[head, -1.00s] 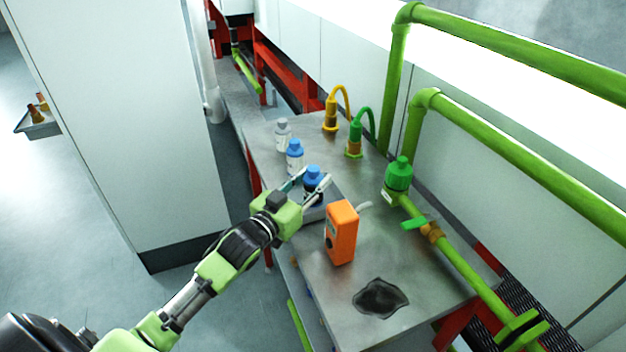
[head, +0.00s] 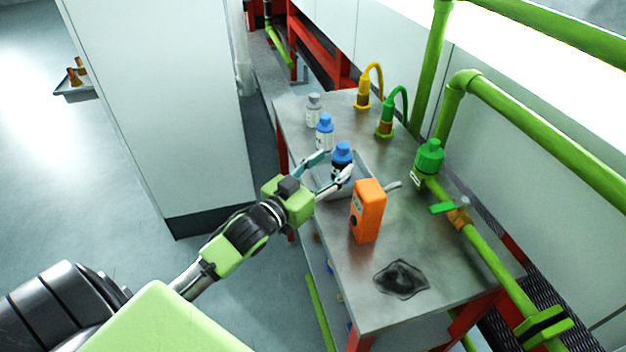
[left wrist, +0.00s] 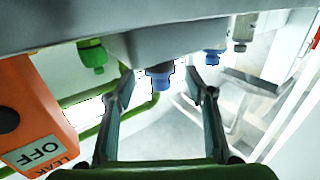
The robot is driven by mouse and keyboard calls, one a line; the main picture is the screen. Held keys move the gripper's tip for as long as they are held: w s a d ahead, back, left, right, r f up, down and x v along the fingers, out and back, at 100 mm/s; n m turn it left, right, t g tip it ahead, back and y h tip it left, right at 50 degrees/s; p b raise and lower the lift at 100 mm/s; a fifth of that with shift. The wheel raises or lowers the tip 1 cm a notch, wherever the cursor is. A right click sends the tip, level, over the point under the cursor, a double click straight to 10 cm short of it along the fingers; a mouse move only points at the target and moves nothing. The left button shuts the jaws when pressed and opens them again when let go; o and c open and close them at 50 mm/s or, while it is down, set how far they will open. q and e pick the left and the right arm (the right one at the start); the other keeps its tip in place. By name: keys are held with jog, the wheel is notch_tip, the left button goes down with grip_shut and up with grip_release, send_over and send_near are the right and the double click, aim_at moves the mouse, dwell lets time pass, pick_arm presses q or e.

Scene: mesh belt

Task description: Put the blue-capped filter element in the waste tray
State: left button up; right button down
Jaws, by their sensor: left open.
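A dark filter element with a blue cap (head: 342,149) stands upright at a shallow grey tray (head: 368,160) on the steel bench. A second blue-capped element (head: 325,124), with a white body, stands just behind it. My left gripper (head: 337,165) is open, its fingers reaching to either side of the dark element. In the left wrist view, which is upside down, a blue cap (left wrist: 161,78) shows between the open fingertips (left wrist: 160,90), with gaps at both sides. The fingers partly hide the dark element's body and the tray. My right gripper is out of view.
An orange box (head: 367,212) stands close to the right of my gripper. A grey-capped bottle (head: 313,110) and yellow (head: 363,98) and green (head: 386,122) hose fittings stand farther back. A green pipe (head: 478,250) runs along the right. The front bench top has a dark patch (head: 401,279).

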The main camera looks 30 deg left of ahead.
pick_arm(q)
jog(key=s+a, duration=0.1)
jog(key=s, duration=0.6)
jog(key=shift+s, duration=0.15)
dwell(0.3)
